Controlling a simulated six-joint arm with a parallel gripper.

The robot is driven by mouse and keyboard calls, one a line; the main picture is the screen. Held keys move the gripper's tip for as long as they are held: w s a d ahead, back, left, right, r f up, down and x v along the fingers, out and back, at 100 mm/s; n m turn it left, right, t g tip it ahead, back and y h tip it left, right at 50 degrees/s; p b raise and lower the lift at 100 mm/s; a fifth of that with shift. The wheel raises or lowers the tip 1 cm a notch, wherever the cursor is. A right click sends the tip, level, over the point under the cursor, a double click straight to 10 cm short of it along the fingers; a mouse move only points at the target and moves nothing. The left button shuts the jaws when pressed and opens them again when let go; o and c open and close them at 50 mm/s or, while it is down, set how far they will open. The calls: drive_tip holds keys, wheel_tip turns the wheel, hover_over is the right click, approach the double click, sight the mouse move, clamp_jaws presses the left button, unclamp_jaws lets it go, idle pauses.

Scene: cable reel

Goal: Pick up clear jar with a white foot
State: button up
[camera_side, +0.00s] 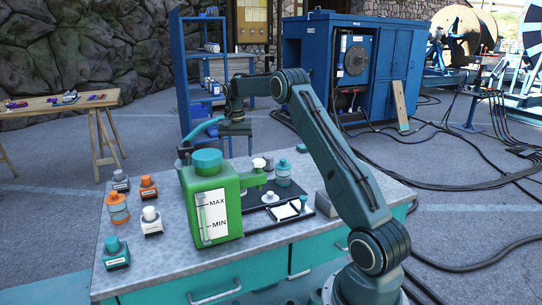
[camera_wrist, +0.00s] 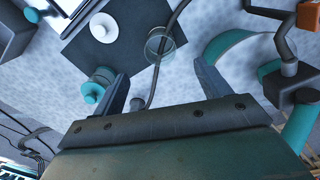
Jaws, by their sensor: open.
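In the side view my gripper (camera_side: 236,138) hangs above the bench behind the green can.
A green can (camera_side: 213,205) with a teal cap stands close to the tray. A teal-topped jar (camera_side: 283,175), also in the wrist view (camera_wrist: 96,88), is near my left finger. Several small bottles stand at the bench's left.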

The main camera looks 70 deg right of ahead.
drive_tip(key=shift+f, duration=4.25)
drive_tip(key=shift+f, duration=2.6)
drive_tip(key=c, duration=1.2)
